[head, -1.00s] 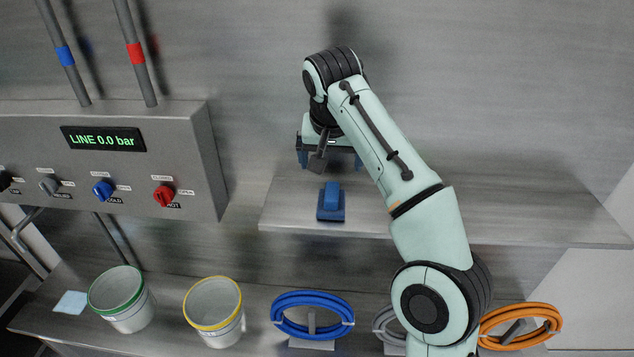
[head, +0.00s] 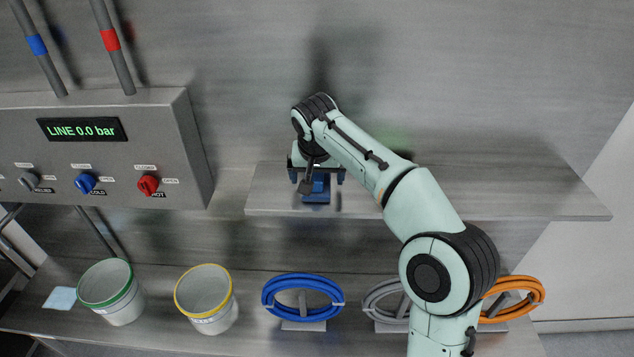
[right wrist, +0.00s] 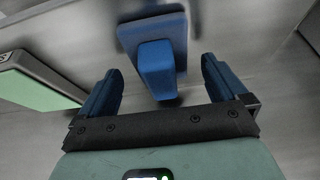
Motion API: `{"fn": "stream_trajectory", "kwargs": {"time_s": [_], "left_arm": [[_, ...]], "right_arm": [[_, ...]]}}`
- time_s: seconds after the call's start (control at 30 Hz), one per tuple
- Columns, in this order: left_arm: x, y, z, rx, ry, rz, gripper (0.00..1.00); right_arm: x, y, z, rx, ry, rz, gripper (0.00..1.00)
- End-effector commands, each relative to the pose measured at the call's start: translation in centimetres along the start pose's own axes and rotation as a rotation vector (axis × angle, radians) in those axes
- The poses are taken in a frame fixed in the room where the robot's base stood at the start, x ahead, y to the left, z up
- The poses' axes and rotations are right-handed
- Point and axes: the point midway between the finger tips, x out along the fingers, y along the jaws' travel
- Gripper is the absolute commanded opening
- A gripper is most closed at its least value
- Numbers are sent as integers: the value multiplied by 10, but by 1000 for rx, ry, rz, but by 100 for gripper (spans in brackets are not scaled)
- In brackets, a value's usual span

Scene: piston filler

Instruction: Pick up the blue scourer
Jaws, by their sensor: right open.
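The blue scourer (head: 317,196) is a blue pad with a raised blue grip block, lying on the upper steel shelf near its left end. My right gripper (head: 317,178) is open and empty, just above and behind the scourer, and partly hides it in the head view. In the right wrist view the scourer's grip block (right wrist: 155,68) lies in line with the gap between the open blue fingers (right wrist: 160,80). I see clear space on both sides of it and no contact. My left gripper is not in view.
The upper shelf (head: 520,195) is mostly bare to the right. A green flat-faced object (right wrist: 35,80) lies left of the fingers. Below stand a green-rimmed bucket (head: 112,292), a yellow-rimmed bucket (head: 206,300) and blue (head: 302,295) and orange (head: 513,298) hose coils. A valve panel (head: 150,120) is at left.

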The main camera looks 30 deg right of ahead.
Motion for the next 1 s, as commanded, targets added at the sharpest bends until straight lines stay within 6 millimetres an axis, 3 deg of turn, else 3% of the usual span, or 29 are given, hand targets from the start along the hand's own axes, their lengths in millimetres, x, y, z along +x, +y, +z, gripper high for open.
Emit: {"fn": "stream_trajectory", "kwargs": {"time_s": [0.1, 0.33, 0.37, 0.53, 1.0], "left_arm": [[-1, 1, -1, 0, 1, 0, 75], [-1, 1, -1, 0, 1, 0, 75], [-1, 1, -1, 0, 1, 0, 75], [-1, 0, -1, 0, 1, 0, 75], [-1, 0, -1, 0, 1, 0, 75]], "right_arm": [[10, 0, 0, 0, 0, 0, 99], [11, 0, 0, 0, 0, -1, 99], [11, 0, 0, 0, 0, -1, 92], [11, 0, 0, 0, 0, -1, 38], [1, -1, -5, 2, 3, -2, 38]]}}
